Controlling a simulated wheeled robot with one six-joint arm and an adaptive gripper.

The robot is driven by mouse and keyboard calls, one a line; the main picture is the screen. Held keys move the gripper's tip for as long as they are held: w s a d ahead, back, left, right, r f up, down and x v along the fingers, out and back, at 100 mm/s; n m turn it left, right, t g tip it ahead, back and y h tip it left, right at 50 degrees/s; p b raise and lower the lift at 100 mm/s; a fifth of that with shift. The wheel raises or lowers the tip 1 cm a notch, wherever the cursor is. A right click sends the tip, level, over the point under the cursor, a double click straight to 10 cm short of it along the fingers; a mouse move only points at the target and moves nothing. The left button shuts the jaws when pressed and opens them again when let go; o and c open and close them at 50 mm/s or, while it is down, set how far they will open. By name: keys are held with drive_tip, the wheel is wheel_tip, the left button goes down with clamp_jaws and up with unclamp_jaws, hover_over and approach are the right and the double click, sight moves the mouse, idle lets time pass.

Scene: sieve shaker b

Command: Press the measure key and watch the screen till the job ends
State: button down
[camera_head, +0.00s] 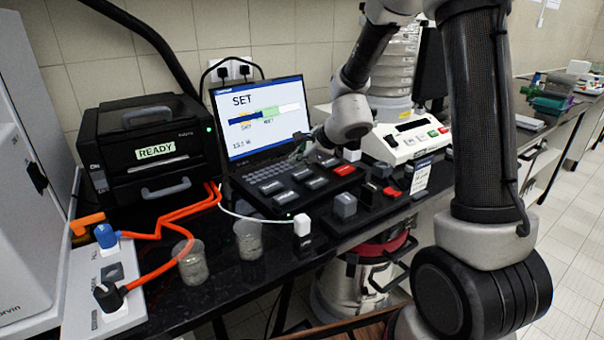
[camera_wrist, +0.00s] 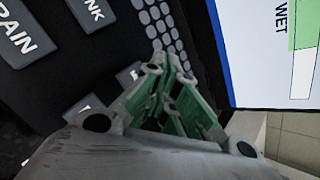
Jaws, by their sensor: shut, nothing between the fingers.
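The screen (camera_head: 262,117) on the laptop-like console is lit and reads SET above a blue, green and white bar with small labels and a line of digits. A corner of the screen, with the word WET, shows in the wrist view (camera_wrist: 270,50). The console's key panel (camera_head: 290,182) carries several labelled grey keys and one red key (camera_head: 344,170). No key label reads clearly as measure. My gripper (camera_wrist: 165,75) is shut and empty, pointing at the small round keys (camera_wrist: 165,28) beside the screen. In the head view my arm partly covers my gripper.
A black printer-like box (camera_head: 152,150) marked READY stands left of the console. A key block (camera_head: 372,205) and a white device (camera_head: 408,140) stand to the right.

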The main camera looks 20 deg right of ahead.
sight(300, 174)
drive_tip(key=shift+f, duration=0.4)
drive_tip(key=shift+f, duration=0.45)
idle(0.5)
drive_tip(key=shift+r, duration=0.9)
drive_tip(key=shift+r, duration=2.5)
